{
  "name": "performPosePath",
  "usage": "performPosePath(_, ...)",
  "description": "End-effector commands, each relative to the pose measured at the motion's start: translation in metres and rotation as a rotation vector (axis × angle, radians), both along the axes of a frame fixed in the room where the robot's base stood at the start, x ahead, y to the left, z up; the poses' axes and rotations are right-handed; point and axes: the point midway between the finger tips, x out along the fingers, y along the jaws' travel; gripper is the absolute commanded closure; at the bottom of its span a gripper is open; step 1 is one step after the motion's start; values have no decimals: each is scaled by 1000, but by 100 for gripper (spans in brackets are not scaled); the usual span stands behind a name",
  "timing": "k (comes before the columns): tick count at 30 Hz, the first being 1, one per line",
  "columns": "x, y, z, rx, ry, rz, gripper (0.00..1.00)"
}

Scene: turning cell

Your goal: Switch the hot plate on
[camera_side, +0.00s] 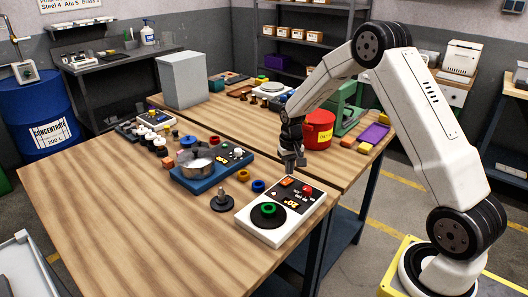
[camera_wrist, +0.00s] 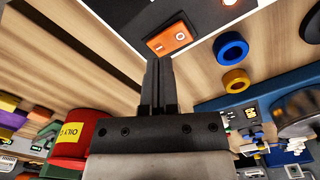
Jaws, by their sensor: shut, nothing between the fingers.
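The hot plate (camera_side: 256,232) is a white box near the front right edge of the table. It has a black round plate with a green ring on it, a display reading about 20°, a red knob (camera_side: 307,190) and an orange rocker switch (camera_side: 287,182). In the wrist view the rocker switch (camera_wrist: 171,38) shows its I and O marks. My gripper (camera_side: 291,166) is shut and empty, pointing down close to the switch. In the wrist view its fingertips (camera_wrist: 158,60) are beside the switch's near edge; I cannot tell whether they touch.
A blue ring (camera_wrist: 231,47) and a yellow ring (camera_wrist: 236,81) lie beside the hot plate. A blue unit (camera_side: 205,182) with a metal bowl stands to the left. A red can (camera_side: 318,128) stands behind my gripper. The table's front left is clear.

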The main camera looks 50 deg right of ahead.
Motion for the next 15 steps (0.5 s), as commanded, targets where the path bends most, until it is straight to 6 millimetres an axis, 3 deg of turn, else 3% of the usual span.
performPosePath(15,0,0,30,0,-1,0,100)
